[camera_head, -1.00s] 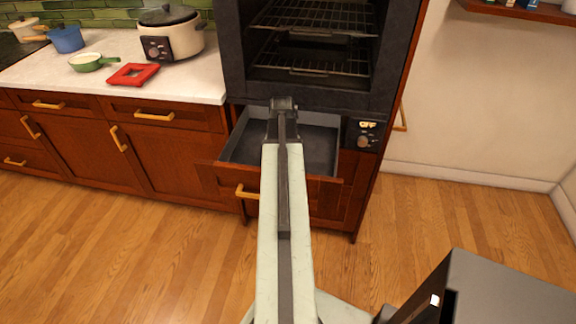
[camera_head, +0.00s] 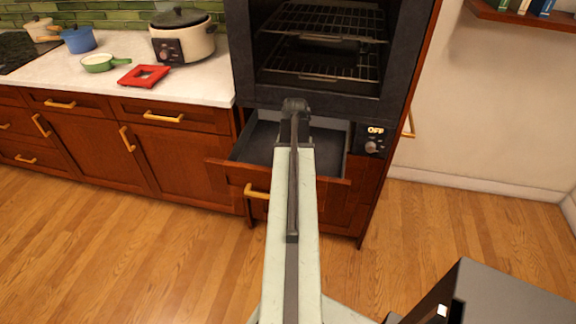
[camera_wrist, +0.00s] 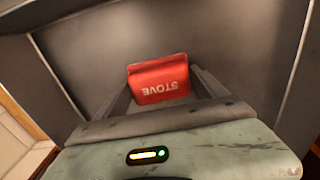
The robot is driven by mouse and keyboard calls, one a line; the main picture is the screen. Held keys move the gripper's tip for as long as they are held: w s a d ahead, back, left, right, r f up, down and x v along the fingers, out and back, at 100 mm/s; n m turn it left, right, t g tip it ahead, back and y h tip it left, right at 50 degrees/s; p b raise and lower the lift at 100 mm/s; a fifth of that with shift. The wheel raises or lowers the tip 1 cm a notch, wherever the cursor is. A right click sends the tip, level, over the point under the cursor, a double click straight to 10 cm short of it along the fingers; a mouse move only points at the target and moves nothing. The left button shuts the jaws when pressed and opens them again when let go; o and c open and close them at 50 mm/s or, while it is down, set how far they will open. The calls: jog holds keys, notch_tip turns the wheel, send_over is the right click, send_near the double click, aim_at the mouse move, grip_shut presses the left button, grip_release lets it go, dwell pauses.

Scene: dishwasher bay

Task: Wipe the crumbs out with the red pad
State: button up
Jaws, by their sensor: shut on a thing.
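The red pad (camera_wrist: 158,80) is held between the two fingers of my gripper (camera_wrist: 160,86) in the wrist view. It bears the word STOVE, upside down in the picture. The grey-lined drawer (camera_head: 230,173) under the oven stands open in the head view. My arm reaches over its front, and the wrist view shows grey floor and walls around the pad. I cannot tell whether the pad touches the floor. My fingers and the pad are hidden behind my arm in the head view. I can make out no crumbs clearly.
The oven (camera_head: 318,100) with wire racks is above the drawer. On the counter (camera_head: 200,88) to the left are a red square item (camera_head: 144,76), a green pan (camera_head: 99,63), a blue pot (camera_head: 79,40) and a cooker (camera_head: 183,44). The wooden floor (camera_head: 130,260) at left is clear.

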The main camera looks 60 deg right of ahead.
jog(key=shift+s+d+f, duration=0.1)
jog(key=shift+s+d, duration=0.45)
jog(key=shift+s, duration=1.25)
jog(key=shift+s+d+r, duration=0.1)
jog(key=shift+s+d, duration=0.5)
jog(key=shift+s, duration=1.2)
jog(key=shift+s+d+f, duration=0.1)
jog(key=shift+s+d, duration=0.45)
jog(key=shift+s, duration=1.25)
notch_tip(320, 180, up, 6)
jog(key=p, duration=0.5)
jog(key=shift+p, duration=0.3)
notch_tip(320, 180, up, 3)
jog(key=p, duration=0.3)
